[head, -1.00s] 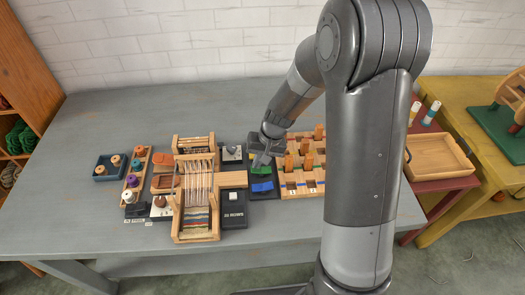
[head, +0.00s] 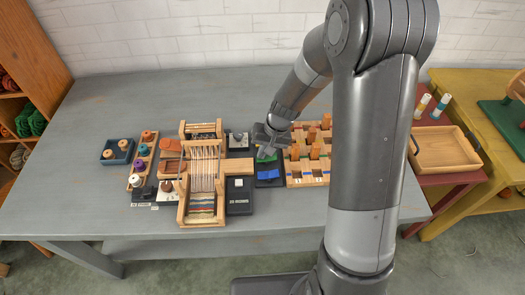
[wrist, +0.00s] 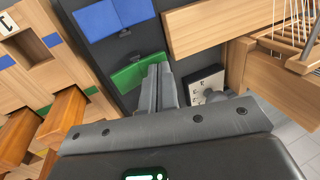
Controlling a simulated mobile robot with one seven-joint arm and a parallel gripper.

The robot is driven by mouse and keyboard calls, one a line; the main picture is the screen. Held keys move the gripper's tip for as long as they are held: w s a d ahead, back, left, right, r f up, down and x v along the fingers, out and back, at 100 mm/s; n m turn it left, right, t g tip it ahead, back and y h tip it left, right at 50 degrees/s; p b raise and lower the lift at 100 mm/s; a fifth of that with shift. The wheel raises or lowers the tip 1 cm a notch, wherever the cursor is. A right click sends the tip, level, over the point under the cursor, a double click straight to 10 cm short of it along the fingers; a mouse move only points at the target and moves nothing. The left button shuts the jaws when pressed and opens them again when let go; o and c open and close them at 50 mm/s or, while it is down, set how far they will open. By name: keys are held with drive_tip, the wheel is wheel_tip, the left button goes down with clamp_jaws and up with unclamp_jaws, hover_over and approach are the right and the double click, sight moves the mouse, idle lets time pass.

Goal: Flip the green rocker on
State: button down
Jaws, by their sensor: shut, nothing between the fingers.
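The green rocker (wrist: 132,74) sits on a dark panel (wrist: 128,42), beside the blue rocker (wrist: 112,17). In the head view the green rocker (head: 263,159) is partly hidden by my gripper. My gripper (wrist: 160,70) is shut and empty. Its fingertips overlap the right end of the green rocker in the wrist view. I cannot tell whether they touch it. The green rocker looks tilted, but which side is pressed is unclear. In the head view my gripper (head: 264,154) is over the far part of the panel.
A wooden rack (head: 293,180) with orange pegs stands close to the right of the panel. A loom (head: 203,212) and a black box (head: 239,208) stand to the left. A small dial panel (wrist: 203,82) is near my fingers. The table's front left (head: 90,215) is clear.

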sight(267, 158)
drive_tip(key=shift+d+r, duration=0.2)
drive_tip(key=shift+d, duration=0.45)
wheel_tip(267, 158, up, 14)
idle(0.5)
idle(0.3)
drive_tip(key=s+d+r+t+h, duration=0.1)
drive_tip(key=s+d+r+t, duration=0.1)
drive_tip(key=s, duration=0.5)
drive_tip(key=s+d+r+t+h, duration=0.1)
drive_tip(key=s+d+r, duration=0.3)
drive_tip(key=s+r, duration=0.2)
drive_tip(key=s+d+r+t+h, duration=0.1)
drive_tip(key=s+d+r, duration=0.3)
drive_tip(key=s, duration=0.4)
drive_tip(key=shift+r+t+h, duration=0.3)
drive_tip(key=shift+r+t, duration=0.3)
drive_tip(key=shift+t, duration=0.2)
